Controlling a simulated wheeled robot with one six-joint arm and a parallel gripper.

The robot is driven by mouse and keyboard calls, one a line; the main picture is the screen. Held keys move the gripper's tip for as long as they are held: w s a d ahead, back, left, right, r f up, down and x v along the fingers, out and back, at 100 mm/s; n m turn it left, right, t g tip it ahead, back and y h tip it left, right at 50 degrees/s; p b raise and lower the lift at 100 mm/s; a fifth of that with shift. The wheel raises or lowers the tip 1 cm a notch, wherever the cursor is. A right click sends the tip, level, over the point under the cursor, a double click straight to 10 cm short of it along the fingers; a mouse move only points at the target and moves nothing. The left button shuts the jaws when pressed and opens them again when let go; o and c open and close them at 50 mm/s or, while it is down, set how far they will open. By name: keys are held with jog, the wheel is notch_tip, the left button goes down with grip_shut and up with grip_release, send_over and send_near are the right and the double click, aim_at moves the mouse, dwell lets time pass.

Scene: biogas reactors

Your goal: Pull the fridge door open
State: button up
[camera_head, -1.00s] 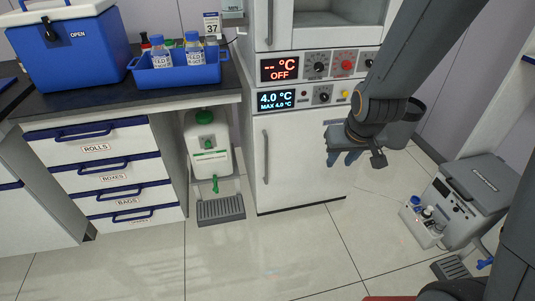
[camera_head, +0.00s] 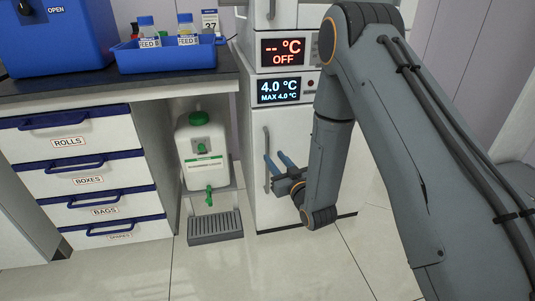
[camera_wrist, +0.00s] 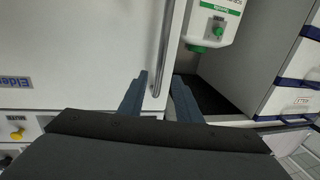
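The fridge door (camera_head: 288,130) is white and shut, below the 4.0 °C display. Its vertical metal bar handle (camera_head: 267,143) is near the door's left edge. In the wrist view the handle (camera_wrist: 164,40) runs down between my two fingers, and the door (camera_wrist: 80,50) fills the left side. My gripper (camera_head: 273,156) is at the lower half of the handle. Its fingers stand apart, one on each side of the bar, with gaps visible in the wrist view (camera_wrist: 160,77). My arm hides the right part of the door.
A white canister with a green cap (camera_head: 202,150) stands left of the fridge, above a grey drip tray (camera_head: 215,228). A counter with labelled drawers (camera_head: 70,145) is further left, carrying a blue bin (camera_head: 165,58) and a blue cooler (camera_head: 60,40). The floor in front is clear.

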aim_at(268, 150)
jog(key=b+x, duration=0.1)
jog(key=x, duration=0.6)
jog(key=shift+w, duration=0.15)
grip_shut()
